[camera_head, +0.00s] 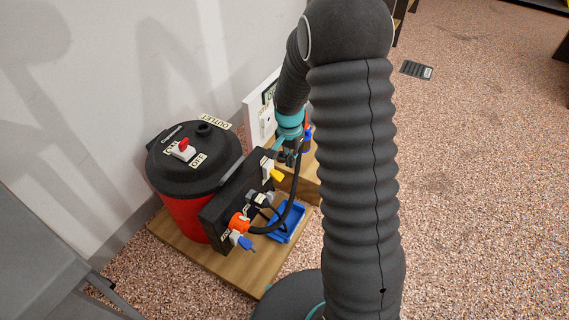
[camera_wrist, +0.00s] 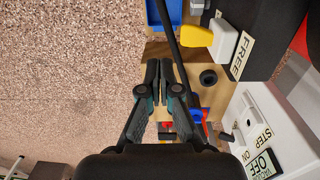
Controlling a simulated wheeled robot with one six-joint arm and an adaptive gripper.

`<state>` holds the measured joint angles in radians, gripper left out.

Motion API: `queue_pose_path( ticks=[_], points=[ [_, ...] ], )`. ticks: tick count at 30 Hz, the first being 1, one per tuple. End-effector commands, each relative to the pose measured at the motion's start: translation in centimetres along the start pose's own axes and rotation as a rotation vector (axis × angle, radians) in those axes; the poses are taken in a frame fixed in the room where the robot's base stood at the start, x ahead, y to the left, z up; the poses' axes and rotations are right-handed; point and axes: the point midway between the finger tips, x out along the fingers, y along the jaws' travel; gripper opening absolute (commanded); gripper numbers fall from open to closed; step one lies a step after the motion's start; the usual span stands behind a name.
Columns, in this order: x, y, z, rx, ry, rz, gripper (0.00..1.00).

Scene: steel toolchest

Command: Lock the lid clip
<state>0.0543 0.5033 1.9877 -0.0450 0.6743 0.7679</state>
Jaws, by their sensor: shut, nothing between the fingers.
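A red canister (camera_head: 183,213) with a black lid (camera_head: 218,168) stands on a wooden board in the head view. A black panel (camera_head: 222,207) stands against its right side. A yellow lever (camera_head: 277,175) on a white block sits at the panel's upper end. In the wrist view the yellow lever (camera_wrist: 197,36) lies above and right of the fingertips, beside a FREE label (camera_wrist: 240,56). I cannot tell for certain whether this is the lid clip. My gripper (camera_head: 288,157) is beyond the lever, apart from it. In the wrist view my gripper (camera_wrist: 160,64) is shut and empty.
A black hose (camera_head: 285,217) runs up past the panel and crosses the wrist view beside my fingers. A blue tray (camera_head: 288,221), an orange ring (camera_head: 238,223) and a blue plug (camera_head: 243,242) are near the panel. A white switch panel (camera_wrist: 262,128) stands at right. Open floor lies left in the wrist view.

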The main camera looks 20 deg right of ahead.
Motion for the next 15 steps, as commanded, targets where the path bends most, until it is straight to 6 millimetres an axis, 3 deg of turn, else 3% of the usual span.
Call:
queue_pose_path(
  ticks=[6, 15],
  points=[
    [-4.0, 1.8, 0.1, -0.003, 0.002, -0.002, 0.0],
    [-6.8, 3.3, 0.2, -0.004, 0.0, 0.0, 0.0]
  ],
)
